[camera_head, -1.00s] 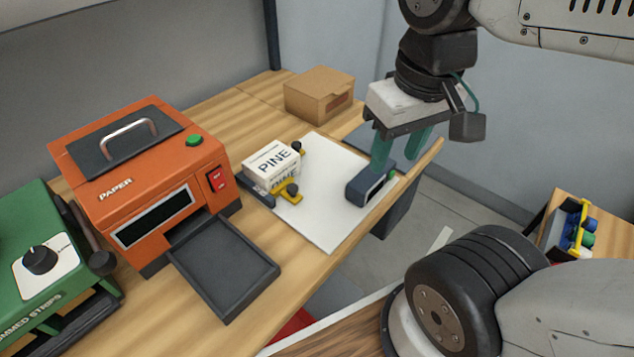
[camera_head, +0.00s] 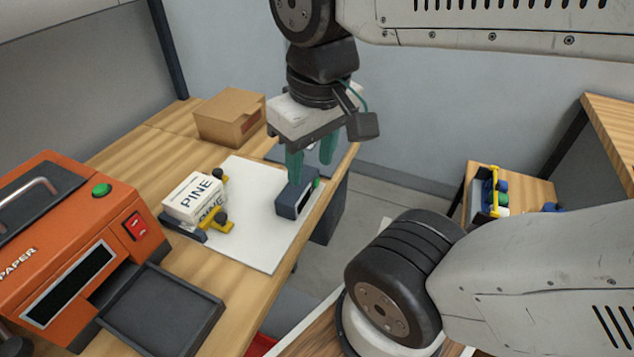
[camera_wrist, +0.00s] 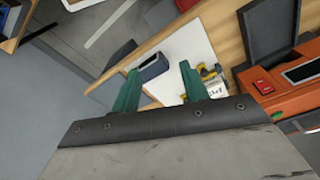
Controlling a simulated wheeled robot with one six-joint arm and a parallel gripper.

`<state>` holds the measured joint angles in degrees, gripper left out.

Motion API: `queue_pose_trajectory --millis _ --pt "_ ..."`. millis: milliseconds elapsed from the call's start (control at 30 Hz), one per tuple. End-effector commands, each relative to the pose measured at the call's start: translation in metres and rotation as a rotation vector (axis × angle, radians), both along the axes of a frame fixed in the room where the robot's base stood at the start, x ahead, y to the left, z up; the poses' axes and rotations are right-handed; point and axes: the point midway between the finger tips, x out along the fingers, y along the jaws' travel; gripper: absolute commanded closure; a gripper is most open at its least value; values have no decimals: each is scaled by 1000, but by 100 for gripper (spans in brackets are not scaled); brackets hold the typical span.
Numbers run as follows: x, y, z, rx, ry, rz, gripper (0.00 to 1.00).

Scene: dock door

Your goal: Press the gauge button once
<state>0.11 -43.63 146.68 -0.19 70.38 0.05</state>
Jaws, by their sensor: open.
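The gauge (camera_head: 288,202) is a small dark blue-grey box with a display on its front face, on a white sheet near the bench's right edge. My gripper (camera_head: 310,170) has two green fingers, open and empty, pointing down just above and behind the gauge. One finger overlaps the gauge's top in the head view, so I cannot tell whether they touch. In the wrist view the gauge (camera_wrist: 153,68) appears between the fingertips (camera_wrist: 159,71); the button is not clear there.
A block marked PINE (camera_head: 194,198) sits by a yellow-and-black clamp (camera_head: 216,222) left of the gauge. A cardboard box (camera_head: 229,118) stands behind. An orange machine (camera_head: 60,250) with a dark tray (camera_head: 160,312) is at left. The white sheet (camera_head: 262,245) is clear in front.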

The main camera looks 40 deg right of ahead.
Motion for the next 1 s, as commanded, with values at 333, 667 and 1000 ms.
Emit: queue_pose_trajectory --millis 333,667,1000 --pt "0 0 0 0 0 0 55" --pt "0 0 0 0 0 0 100" --pt "0 0 0 0 0 0 100"
